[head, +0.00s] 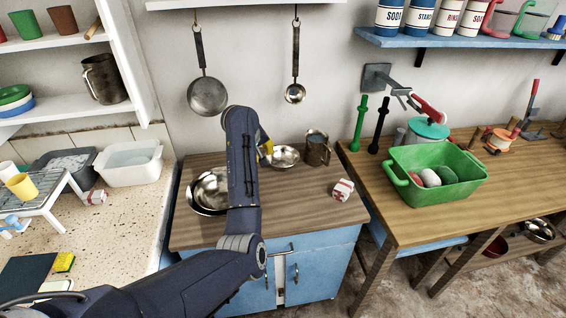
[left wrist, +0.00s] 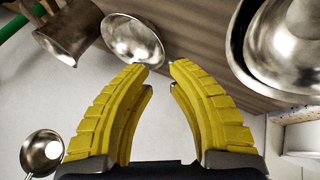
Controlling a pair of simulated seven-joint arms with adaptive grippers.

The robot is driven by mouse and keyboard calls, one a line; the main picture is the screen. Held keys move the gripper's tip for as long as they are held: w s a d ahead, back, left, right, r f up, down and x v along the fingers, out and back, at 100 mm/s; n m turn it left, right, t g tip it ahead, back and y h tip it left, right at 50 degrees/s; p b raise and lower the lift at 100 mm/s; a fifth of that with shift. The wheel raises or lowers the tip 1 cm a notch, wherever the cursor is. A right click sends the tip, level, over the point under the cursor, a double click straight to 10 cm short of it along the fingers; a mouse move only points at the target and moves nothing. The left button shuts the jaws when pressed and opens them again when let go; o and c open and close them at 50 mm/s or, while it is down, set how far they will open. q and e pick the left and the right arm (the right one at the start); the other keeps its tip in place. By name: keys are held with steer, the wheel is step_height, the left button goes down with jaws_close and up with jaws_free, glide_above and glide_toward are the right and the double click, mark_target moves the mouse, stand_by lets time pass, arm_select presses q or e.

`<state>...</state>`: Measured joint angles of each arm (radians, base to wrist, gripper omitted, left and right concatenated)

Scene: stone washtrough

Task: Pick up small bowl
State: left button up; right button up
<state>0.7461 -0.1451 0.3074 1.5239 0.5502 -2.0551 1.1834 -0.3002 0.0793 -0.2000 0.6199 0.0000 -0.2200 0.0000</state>
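A small metal bowl (head: 285,157) stands on the wooden top of the blue cabinet, left of a metal mug (head: 317,148). My left gripper (head: 269,149) reaches over the cabinet top and is partly hidden behind its own arm, at the bowl's left side. In the left wrist view, the yellow fingers of the left gripper (left wrist: 158,67) are apart, with a narrow gap at the tips. The small bowl (left wrist: 131,36) lies just past the tips, its rim close to the gap; I cannot tell whether they touch. My right gripper is not in view.
Larger nested metal bowls (head: 211,190) stand left of my arm and show at the right of the wrist view (left wrist: 284,45). A red-and-white carton (head: 343,189) stands at the right. A pan (head: 207,96) and a ladle (head: 295,93) hang on the wall behind.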

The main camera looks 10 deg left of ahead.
arm_select(q)
glide_toward(282, 162)
steer(key=s+a, duration=0.1)
steer(key=s+a+f, duration=0.1)
steer(key=s+a, duration=0.1)
steer(key=shift+s+f, duration=0.15)
steer(key=shift+s, duration=0.1)
steer(key=shift+x, duration=2.55)
steer(key=shift+o, duration=0.3)
steer(key=shift+w+a, duration=0.1)
jaws_close()
